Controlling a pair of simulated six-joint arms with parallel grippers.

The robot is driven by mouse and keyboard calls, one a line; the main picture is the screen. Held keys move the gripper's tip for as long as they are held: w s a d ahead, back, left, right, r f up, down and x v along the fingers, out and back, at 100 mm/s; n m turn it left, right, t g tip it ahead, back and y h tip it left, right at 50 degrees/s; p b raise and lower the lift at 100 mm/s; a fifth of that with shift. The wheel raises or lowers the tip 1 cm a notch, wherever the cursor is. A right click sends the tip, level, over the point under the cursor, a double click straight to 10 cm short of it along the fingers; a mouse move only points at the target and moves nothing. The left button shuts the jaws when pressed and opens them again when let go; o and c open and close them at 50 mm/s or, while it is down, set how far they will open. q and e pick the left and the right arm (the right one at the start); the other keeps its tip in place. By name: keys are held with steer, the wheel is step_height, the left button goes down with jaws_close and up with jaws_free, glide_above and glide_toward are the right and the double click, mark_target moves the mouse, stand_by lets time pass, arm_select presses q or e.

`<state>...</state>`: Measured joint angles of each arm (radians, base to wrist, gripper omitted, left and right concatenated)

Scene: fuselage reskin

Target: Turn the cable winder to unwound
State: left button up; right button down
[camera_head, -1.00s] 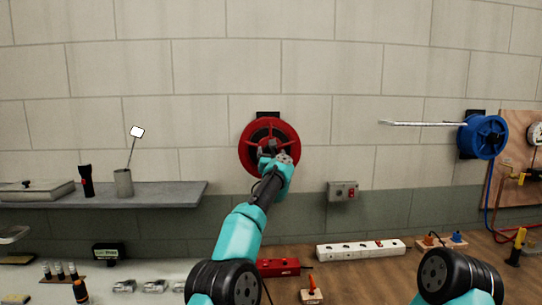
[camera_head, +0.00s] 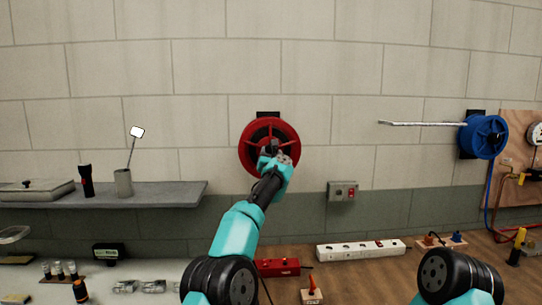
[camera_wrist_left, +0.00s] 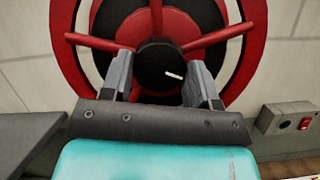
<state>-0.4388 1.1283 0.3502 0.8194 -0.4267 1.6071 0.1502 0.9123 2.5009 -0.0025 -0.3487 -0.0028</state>
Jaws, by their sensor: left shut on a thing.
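The cable winder is a red spoked reel (camera_head: 254,133) with a black centre, mounted on the block wall in the middle of the head view. Its red rim and spokes fill the top of the left wrist view (camera_wrist_left: 66,50). My left gripper (camera_head: 272,149) is at the winder's front. In the left wrist view, its two grey fingers (camera_wrist_left: 159,68) are either side of a round black knob (camera_wrist_left: 158,62) with a short white mark, and are shut on it. The gripper hides the winder's lower right part in the head view. My right gripper is out of view.
A grey shelf (camera_head: 150,194) with a torch (camera_head: 86,180) and a cup (camera_head: 123,182) is at left. A grey switch box (camera_head: 342,191) is right of the winder. A blue reel (camera_head: 482,136) is at far right. Power strips (camera_head: 360,250) lie on the bench below.

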mark_target(270, 152)
arm_select(q)
steer(key=shift+a+m+g+h, duration=0.15)
steer(key=shift+m+h, duration=0.55)
steer(key=shift+m, duration=0.65)
steer(key=shift+m+g+h, duration=0.2)
steer(key=shift+m+h, duration=0.5)
steer(key=shift+m, duration=0.7)
steer(key=shift+a+m+g+h, duration=0.15)
steer(key=shift+m+h, duration=0.55)
steer(key=shift+m, duration=0.65)
steer(key=shift+d+r, duration=0.1)
steer(key=o, duration=0.9)
steer(key=shift+s+f, duration=0.2)
steer(key=v, duration=0.2)
steer(key=shift+s, duration=0.35)
steer(key=shift+v, duration=7.1)
